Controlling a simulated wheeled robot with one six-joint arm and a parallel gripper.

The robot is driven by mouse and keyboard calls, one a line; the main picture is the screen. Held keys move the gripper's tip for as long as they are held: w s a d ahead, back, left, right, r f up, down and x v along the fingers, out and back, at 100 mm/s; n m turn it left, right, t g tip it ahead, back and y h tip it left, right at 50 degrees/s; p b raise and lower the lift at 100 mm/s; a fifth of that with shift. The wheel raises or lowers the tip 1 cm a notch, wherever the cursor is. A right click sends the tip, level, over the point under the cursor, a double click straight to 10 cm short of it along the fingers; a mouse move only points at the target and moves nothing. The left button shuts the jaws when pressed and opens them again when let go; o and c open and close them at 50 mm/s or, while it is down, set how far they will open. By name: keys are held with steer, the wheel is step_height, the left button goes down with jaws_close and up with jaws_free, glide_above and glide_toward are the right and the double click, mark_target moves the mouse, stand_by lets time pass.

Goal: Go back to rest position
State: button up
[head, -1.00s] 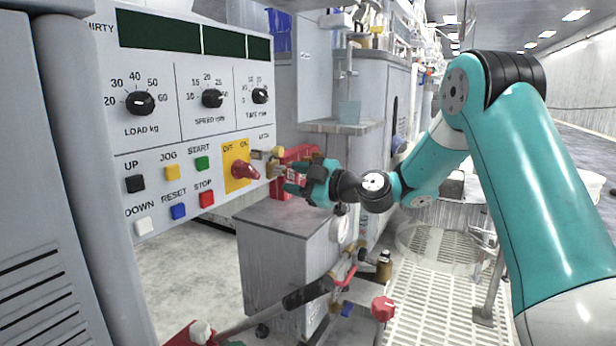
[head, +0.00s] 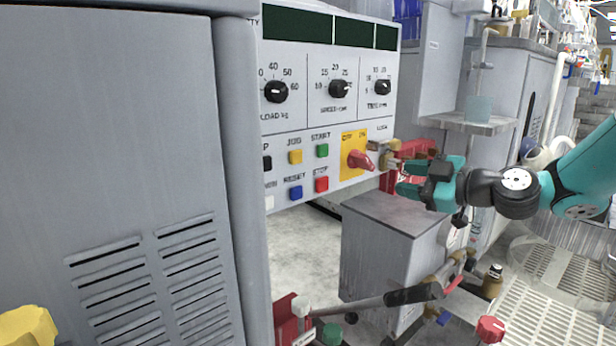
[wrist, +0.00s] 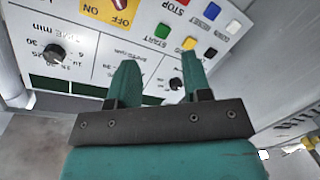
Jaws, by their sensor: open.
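My gripper (head: 408,180) is teal and stands in front of the right end of the control panel (head: 345,95), close to the red OFF/ON switch (head: 360,160) on its yellow plate. In the wrist view my gripper's two teal fingers (wrist: 160,78) are apart with nothing between them. The panel (wrist: 95,65) appears upside down behind them, with its dials and coloured buttons. Whether the fingertips touch anything on the panel cannot be told. My arm reaches in from the right side of the head view.
A grey vented cabinet (head: 130,130) fills the left. Below the gripper stands a grey box (head: 395,225). Pipes with a red valve knob (head: 490,328) lie low at the right, beside a white grating (head: 545,290).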

steer(key=s+a+r+m+g+p, duration=0.1)
steer(key=s+a+r+g+p, duration=0.4)
steer(key=s+a, duration=0.5)
steer(key=s+d+r+m+g+h+p, duration=0.15)
steer(key=s+m+g+h+p, duration=0.25)
steer(key=s, duration=0.8)
steer(key=s+r+m+g+h+p, duration=0.2)
steer(key=s+m+g+h+p, duration=0.15)
steer(key=s, duration=0.85)
step_height(320, 180, up, 37)
steer(key=p, duration=3.7)
steer(key=shift+w+a+r+m, duration=0.15)
steer(key=shift+w+a+m, duration=0.2)
steer(key=shift+m, duration=0.1)
